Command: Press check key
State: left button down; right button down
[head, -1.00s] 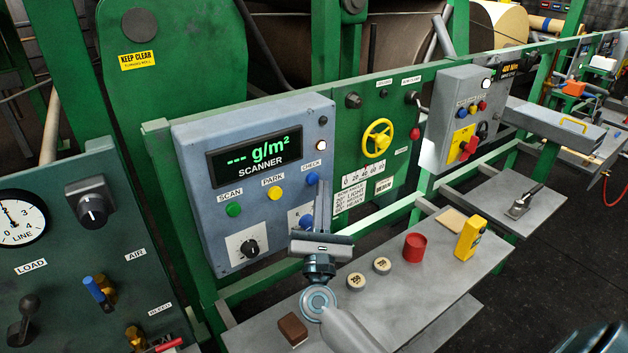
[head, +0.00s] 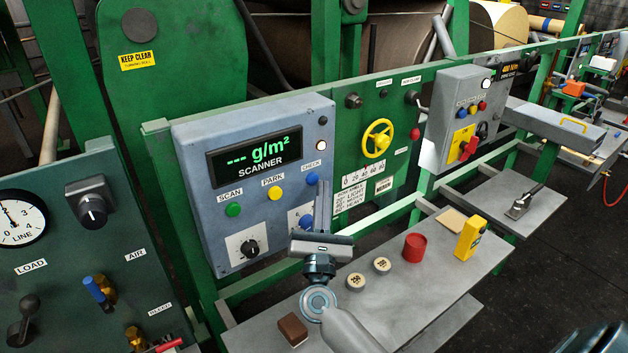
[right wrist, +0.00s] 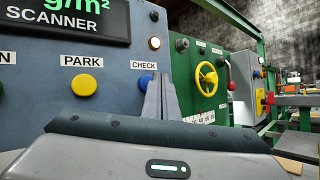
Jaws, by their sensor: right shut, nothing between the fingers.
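The check key is a round blue button (head: 311,179) below the CHECK label on the blue-grey scanner panel (head: 200,250). It also shows in the right wrist view (right wrist: 146,82), partly hidden by my fingers. My right gripper (head: 322,185) is shut and empty, its fingers pointing up in front of the panel. In the right wrist view the fingertips (right wrist: 163,78) overlap the right side of the key. I cannot tell whether they touch it. The scanner display (head: 265,152) reads "--- g/m²" in green. My left gripper is not in view.
A green SCAN button (head: 233,210) and a yellow PARK button (head: 275,193) sit left of the check key. A black knob (head: 249,248) is below. A grey shelf (head: 350,312) under the panel holds a red cup (head: 415,247), a yellow device (head: 469,238) and small blocks.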

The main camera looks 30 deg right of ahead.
jog(key=shift+w, duration=0.1)
dwell(0.6)
jog(key=shift+w+b, duration=0.3)
jog(key=shift+w+a, duration=0.1)
jog(key=shift+w, duration=0.35)
dwell(0.9)
jog(key=shift+s, duration=0.85)
jog(key=shift+s+d, duration=0.15)
jog(key=shift+s, duration=1.1)
jog(key=shift+s+d, duration=0.15)
jog(key=shift+s, duration=1.1)
jog(key=shift+f, duration=0.1)
